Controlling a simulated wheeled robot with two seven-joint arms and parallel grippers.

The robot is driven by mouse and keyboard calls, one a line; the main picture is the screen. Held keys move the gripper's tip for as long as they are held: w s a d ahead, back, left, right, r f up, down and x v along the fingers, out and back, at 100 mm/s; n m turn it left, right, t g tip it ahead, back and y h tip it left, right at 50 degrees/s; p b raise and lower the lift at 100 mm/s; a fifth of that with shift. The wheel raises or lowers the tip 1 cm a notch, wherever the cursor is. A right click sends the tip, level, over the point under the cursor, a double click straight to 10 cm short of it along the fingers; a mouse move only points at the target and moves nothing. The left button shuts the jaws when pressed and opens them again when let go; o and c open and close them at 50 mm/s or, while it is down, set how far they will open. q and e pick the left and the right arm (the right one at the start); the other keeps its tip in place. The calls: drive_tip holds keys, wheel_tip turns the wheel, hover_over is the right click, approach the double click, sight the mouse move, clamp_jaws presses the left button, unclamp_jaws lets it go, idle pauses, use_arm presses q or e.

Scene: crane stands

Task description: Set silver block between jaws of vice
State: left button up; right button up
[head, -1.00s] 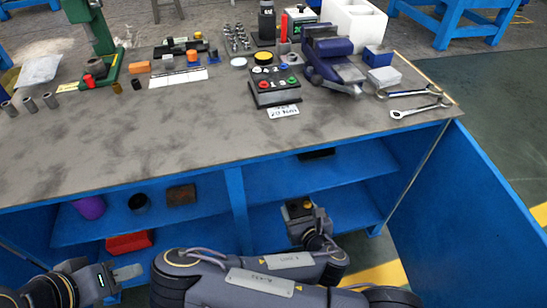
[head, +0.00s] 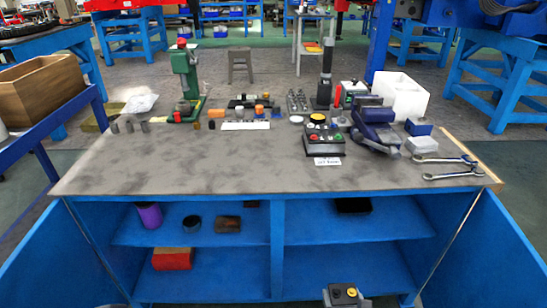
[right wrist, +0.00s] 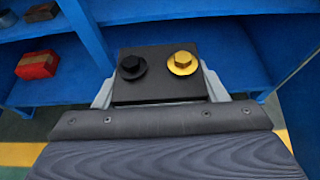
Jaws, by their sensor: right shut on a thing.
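A pale silver-grey block (head: 422,145) lies on the bench top, just right of the vice. The blue vice (head: 375,125) stands at the right part of the bench; the gap between its jaws is too small to make out. My right gripper (head: 343,295) is low in front of the bench, by the lower shelf. In the right wrist view my right gripper (right wrist: 160,85) is shut on a dark block (right wrist: 150,88) with a black and a gold bolt head on top. My left gripper is out of view.
A blue block (head: 418,128) sits behind the silver one, and wrenches (head: 452,168) lie to the right. A button box (head: 324,140) stands left of the vice. The front of the bench top (head: 220,165) is clear. Blue shelves (head: 320,267) are below.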

drive_tip(key=w+d+r+p, duration=0.1)
drive_tip(key=w+r+p, duration=0.1)
drive_tip(key=r+p, duration=1.2)
drive_tip(key=w+d+r+p, duration=0.1)
drive_tip(key=w+r+p, duration=0.1)
drive_tip(key=r+p, duration=1.2)
wheel_tip(320, 180, up, 3)
drive_tip(key=shift+d+r, duration=0.15)
drive_tip(key=shift+r, duration=0.05)
